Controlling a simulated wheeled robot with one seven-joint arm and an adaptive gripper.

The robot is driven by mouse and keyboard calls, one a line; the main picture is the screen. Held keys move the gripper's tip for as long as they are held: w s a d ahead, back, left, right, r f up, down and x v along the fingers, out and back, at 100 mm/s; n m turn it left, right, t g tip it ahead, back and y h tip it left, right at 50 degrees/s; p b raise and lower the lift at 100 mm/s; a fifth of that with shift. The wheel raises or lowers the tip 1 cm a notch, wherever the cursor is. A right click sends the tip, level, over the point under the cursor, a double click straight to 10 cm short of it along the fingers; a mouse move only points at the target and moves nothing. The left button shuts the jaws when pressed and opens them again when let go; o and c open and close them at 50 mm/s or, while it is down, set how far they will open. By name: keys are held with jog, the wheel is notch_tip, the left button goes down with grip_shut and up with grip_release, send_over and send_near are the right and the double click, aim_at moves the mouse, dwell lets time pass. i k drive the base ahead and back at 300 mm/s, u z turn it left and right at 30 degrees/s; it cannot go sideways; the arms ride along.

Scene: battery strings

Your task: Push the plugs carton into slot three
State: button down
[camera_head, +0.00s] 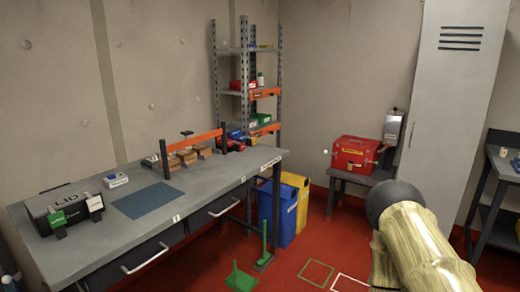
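Several small brown cartons (187,157) stand in a row on the grey workbench (225,172), by an orange bar (195,140) on dark posts. A small white-and-blue box (115,180) lies nearer on the same bench. The lettering is too small to tell which of these is the plugs carton. No slot marked three can be made out. Small white number tags sit along the bench's front edge. Part of my pale yellow arm with a dark rounded joint shows at the lower right, away from the bench. My gripper is not in view.
A green stand (264,245) rises from the red floor.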

aim_at(203, 150)
jog(key=z, duration=0.35)
jog(key=k, duration=0.55)
jog(key=z, duration=0.75)
jog(key=i, duration=1.55)
jog(key=u, duration=0.3)
jog(key=i, duration=1.5)
jog(key=u, duration=1.55)
jog(key=i, duration=0.85)
jog(key=u, duration=1.05)
jog(key=i, duration=0.2)
jog(key=u, duration=0.15)
